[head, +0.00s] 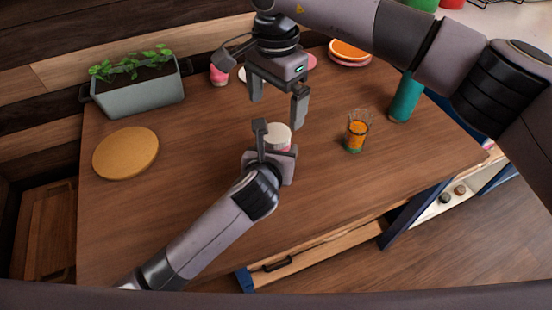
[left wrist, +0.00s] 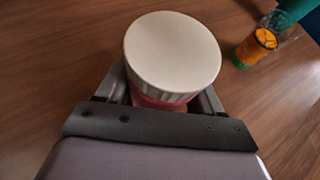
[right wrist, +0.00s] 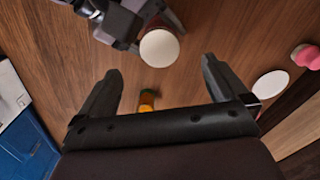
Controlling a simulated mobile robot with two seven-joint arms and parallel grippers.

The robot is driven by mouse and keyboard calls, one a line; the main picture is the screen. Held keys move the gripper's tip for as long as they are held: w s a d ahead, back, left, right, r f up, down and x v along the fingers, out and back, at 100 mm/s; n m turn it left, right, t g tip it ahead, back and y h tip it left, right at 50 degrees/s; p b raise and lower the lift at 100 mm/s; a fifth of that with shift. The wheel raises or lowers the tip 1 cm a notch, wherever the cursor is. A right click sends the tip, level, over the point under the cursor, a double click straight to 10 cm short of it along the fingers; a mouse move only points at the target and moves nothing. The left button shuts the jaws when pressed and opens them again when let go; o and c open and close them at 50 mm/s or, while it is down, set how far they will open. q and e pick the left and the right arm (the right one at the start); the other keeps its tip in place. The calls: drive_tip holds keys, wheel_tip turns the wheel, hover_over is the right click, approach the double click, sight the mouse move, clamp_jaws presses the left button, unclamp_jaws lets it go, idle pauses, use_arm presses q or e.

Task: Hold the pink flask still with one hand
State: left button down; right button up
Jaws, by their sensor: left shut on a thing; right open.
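The pink flask (head: 279,137) stands on the wooden table with its white lid up. In the left wrist view its round white lid (left wrist: 172,50) is large, with a strip of pink body below it. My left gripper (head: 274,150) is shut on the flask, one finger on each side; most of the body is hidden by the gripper. My right gripper (head: 277,110) is open and empty above and behind the flask, fingers pointing down. In the right wrist view the white lid (right wrist: 159,48) shows beyond the gap between the open fingers (right wrist: 160,70).
A glass with orange contents (head: 357,132) and a teal bottle (head: 405,98) stand to the right. A cork mat (head: 125,152) and a grey planter (head: 140,96) are at the left. An orange-topped round item (head: 349,50) lies at the back. The table's front is largely clear.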

wheel_tip(320, 180, up, 10)
drive_tip(key=shift+f, duration=0.15)
use_arm(q)
drive_tip(key=shift+c, duration=0.3)
unclamp_jaws()
drive_tip(key=p+v, duration=0.1)
drive_tip(key=v, duration=0.6)
use_arm(e)
drive_tip(key=shift+r, duration=0.55)
use_arm(q)
drive_tip(key=shift+s, duration=0.1)
